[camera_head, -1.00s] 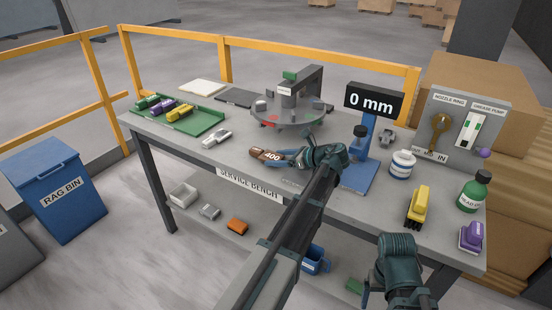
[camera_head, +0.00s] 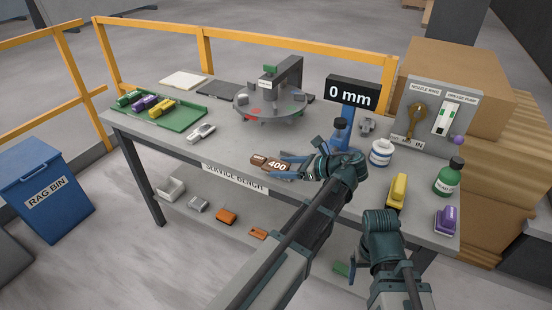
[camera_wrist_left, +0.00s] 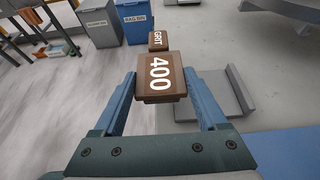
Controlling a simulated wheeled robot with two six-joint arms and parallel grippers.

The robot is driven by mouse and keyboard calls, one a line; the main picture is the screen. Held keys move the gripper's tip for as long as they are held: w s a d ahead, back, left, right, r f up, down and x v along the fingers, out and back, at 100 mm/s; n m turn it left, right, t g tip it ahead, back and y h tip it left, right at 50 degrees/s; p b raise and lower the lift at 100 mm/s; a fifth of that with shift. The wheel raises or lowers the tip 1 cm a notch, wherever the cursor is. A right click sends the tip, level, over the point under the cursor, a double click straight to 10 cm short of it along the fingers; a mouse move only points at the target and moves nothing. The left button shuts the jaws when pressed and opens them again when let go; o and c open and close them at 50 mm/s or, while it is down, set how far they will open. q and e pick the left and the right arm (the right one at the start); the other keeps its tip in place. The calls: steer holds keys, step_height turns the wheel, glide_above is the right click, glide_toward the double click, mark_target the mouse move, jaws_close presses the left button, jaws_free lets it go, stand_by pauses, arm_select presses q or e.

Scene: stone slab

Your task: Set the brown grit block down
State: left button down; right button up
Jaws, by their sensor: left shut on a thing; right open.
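The brown grit block (camera_head: 270,163), marked 400, is held at the front edge of the service bench, near the label. In the left wrist view the block (camera_wrist_left: 160,75) sits between the two blue fingers, with its GRIT face at the far end. My left gripper (camera_head: 288,168) is shut on it. I cannot tell whether its underside touches the bench. My right gripper (camera_head: 383,222) is in front of the bench's right part, below the yellow block, open and empty; its fingertips are mostly hidden.
A green tray (camera_head: 187,122) with several coloured blocks lies at the back left. A round turntable (camera_head: 242,112) stands at the back.

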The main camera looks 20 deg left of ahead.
arm_select(q)
steer(key=shift+s+d, duration=0.35)
steer(key=shift+d, duration=0.1)
step_height(320, 180, up, 9)
steer(key=p, duration=0.8)
steer(key=shift+f, duration=0.3)
steer(key=shift+f, duration=0.1)
steer(key=shift+f, duration=0.1)
